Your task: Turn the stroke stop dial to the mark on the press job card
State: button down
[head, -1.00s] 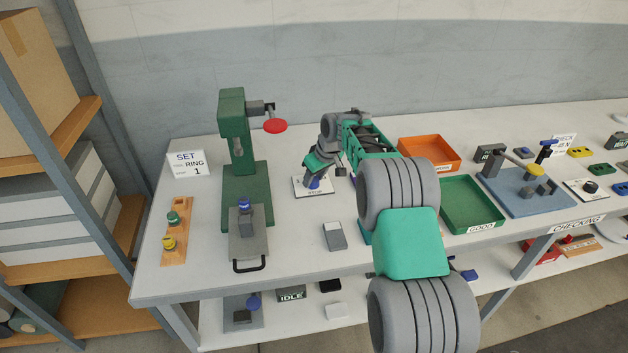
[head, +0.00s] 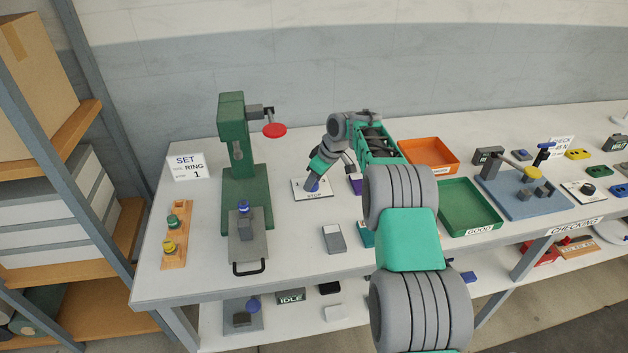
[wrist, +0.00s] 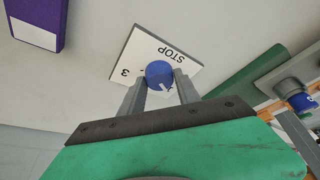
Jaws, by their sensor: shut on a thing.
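The stroke stop dial is a round blue knob (wrist: 158,72) on a white plate (wrist: 135,48) lettered STOP, which appears upside down in the wrist view. A 3 shows on the plate left of the knob; other marks are hidden. A short white line on the knob faces down the picture, toward my gripper's palm. My gripper (wrist: 160,84) is shut on the knob, a finger on each side. In the head view my gripper (head: 315,182) comes down tilted onto the plate (head: 301,190). The job card (head: 187,166) stands at the table's back left and reads SET, RING 1.
The green press (head: 233,135) with a red-knobbed lever (head: 274,130) stands left of the dial. A purple block (wrist: 36,22) lies near the plate. A grey block (head: 334,239) lies in front. Green (head: 470,206) and orange (head: 428,154) trays are to the right.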

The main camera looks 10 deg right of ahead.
jog(key=c, duration=0.9)
grip_release()
jog(key=v, duration=0.7)
jog(key=shift+s+d+r+b, duration=0.1)
jog(key=shift+s+r+b, duration=0.05)
jog(key=shift+r+b, duration=0.2)
